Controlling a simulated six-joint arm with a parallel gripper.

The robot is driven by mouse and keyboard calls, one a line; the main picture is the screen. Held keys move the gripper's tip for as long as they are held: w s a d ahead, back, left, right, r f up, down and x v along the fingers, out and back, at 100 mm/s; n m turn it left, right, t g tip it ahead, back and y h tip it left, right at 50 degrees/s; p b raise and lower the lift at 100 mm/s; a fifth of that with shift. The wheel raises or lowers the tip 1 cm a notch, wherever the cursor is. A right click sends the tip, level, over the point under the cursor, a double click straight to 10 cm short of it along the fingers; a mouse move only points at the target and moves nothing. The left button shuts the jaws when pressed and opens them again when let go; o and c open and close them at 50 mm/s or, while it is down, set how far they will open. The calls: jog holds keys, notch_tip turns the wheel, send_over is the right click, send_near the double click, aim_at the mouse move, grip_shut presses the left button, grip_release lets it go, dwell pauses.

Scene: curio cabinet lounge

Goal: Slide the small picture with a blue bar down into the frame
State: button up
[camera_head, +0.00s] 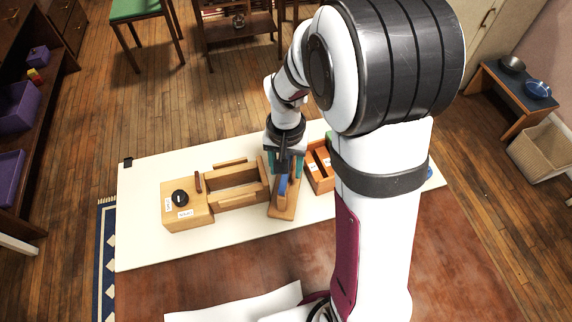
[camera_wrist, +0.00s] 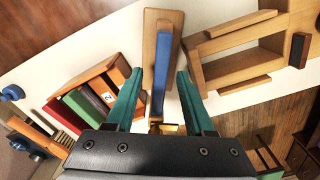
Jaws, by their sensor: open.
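The blue bar (camera_wrist: 160,75) shows edge-on as a long narrow strip in the wrist view, between my gripper's fingers. The rest of the picture below it is hidden. A light wooden stand (camera_wrist: 174,22), apparently the frame, lies under and around the bar. In the head view the stand (camera_head: 284,211) is at the middle of the table, with the blue bar (camera_head: 282,186) at its upper part. My gripper (camera_wrist: 160,88) is open, its teal fingers apart on either side of the bar. I cannot tell how deep the picture sits in the frame.
A wooden box (camera_head: 211,214) with a black knob joins an open wooden tray (camera_head: 234,197) left of the stand. A brown divided box (camera_head: 323,184) is close on the right; coloured blocks show in it in the wrist view. The white table (camera_head: 142,235) is clear at the left.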

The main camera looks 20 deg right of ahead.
notch_tip(320, 180, up, 16)
jog(key=s+a+f+y, duration=0.1)
jog(key=s+a+f, duration=0.1)
jog(key=s, duration=0.8)
jog(key=s+a+f, duration=0.2)
jog(key=s, duration=0.8)
jog(key=shift+s+f+y, duration=0.3)
jog(key=shift+y, duration=0.1)
